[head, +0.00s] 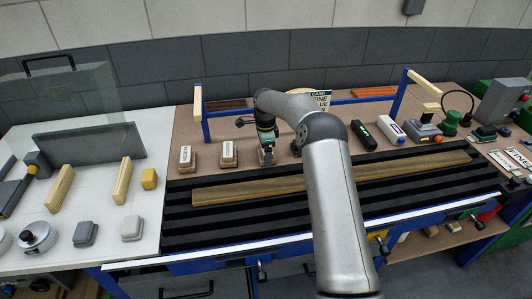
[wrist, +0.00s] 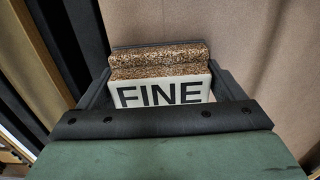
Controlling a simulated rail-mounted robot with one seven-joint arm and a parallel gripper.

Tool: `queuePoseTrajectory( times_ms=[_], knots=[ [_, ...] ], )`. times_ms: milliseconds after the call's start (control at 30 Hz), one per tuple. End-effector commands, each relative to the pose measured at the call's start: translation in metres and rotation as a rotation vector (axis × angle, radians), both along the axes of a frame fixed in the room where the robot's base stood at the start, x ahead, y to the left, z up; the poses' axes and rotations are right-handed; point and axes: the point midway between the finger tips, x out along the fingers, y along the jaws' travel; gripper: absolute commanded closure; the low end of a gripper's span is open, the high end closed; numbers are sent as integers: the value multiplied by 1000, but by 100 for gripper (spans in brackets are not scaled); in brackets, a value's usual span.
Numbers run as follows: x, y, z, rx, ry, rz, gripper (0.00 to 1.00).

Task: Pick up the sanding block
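The sanding block, with a white label reading FINE and a speckled brown body, sits between the two fingers of my gripper (wrist: 160,88) in the wrist view. The label (wrist: 160,106) faces the camera, and the block's lower part is hidden by the gripper's dark crossbar. One finger stands close against each side; I cannot tell whether they press on it. In the head view my gripper (head: 266,146) points down over the block (head: 266,158) on the brown bench, right of two similar labelled blocks (head: 186,158) (head: 228,154).
A long wooden strip (head: 330,178) lies on the black slatted bed in front. A blue frame (head: 203,115) with a crossbar spans behind my arm. Brown bench around the block is clear.

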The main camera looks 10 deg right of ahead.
Motion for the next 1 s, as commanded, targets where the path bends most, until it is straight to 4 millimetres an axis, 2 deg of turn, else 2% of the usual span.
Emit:
queuePoseTrajectory(
  times_ms=[33,67,433,567,667,767,900,1000],
  knots=[
    [0,0,0,0,1,0,31],
    [0,0,0,0,1,0,38],
    [0,0,4,0,-1,0,38],
    [1,0,14,-1,-2,0,38],
    [1,0,29,0,-5,1,38],
    [-11,-6,45,-3,-3,0,38],
    [-38,-17,79,-4,-6,-1,38],
    [-60,-26,95,-3,-3,-1,38]
  ],
)
